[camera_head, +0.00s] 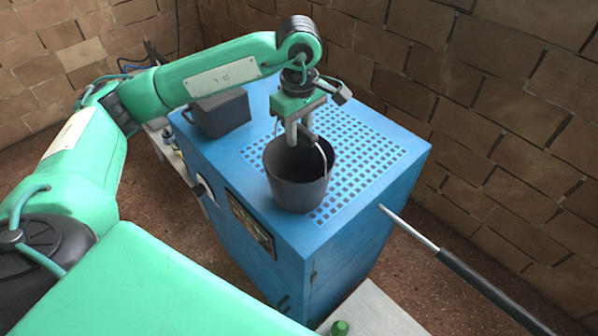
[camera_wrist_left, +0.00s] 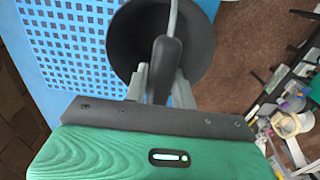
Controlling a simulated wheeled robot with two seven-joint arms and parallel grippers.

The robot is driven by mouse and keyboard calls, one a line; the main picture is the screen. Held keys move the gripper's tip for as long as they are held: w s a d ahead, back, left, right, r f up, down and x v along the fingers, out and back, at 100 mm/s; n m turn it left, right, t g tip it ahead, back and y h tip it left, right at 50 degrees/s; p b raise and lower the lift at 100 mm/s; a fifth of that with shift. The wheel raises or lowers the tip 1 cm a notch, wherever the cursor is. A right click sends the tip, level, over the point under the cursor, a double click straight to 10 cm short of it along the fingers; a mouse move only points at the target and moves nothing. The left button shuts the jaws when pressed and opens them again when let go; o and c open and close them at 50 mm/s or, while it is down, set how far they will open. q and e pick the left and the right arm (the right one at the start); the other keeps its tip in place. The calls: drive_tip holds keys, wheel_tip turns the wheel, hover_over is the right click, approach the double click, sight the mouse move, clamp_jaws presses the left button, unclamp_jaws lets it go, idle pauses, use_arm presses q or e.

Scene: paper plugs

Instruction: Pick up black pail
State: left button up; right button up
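The black pail (camera_head: 296,185) stands upright on the blue cabinet top near its front edge. Its wire handle is raised and has a dark grip (camera_wrist_left: 165,62). My left gripper (camera_head: 299,137) points down over the pail's mouth. In the left wrist view, the gripper's two fingers (camera_wrist_left: 162,88) are on either side of the handle grip, very close to it. I cannot tell whether they press on it. The pail (camera_wrist_left: 122,40) is partly hidden by the handle grip and fingers there. My right gripper is not in view.
The blue cabinet (camera_head: 262,178) has a top with a grid of square holes. A dark box (camera_head: 221,113) stands at the left of the top. A metal pole with a black sleeve (camera_head: 460,268) slants out at the right. Brick walls (camera_head: 480,100) stand behind.

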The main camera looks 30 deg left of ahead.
use_arm(q)
clamp_jaws()
drive_tip(key=shift+r, duration=0.1)
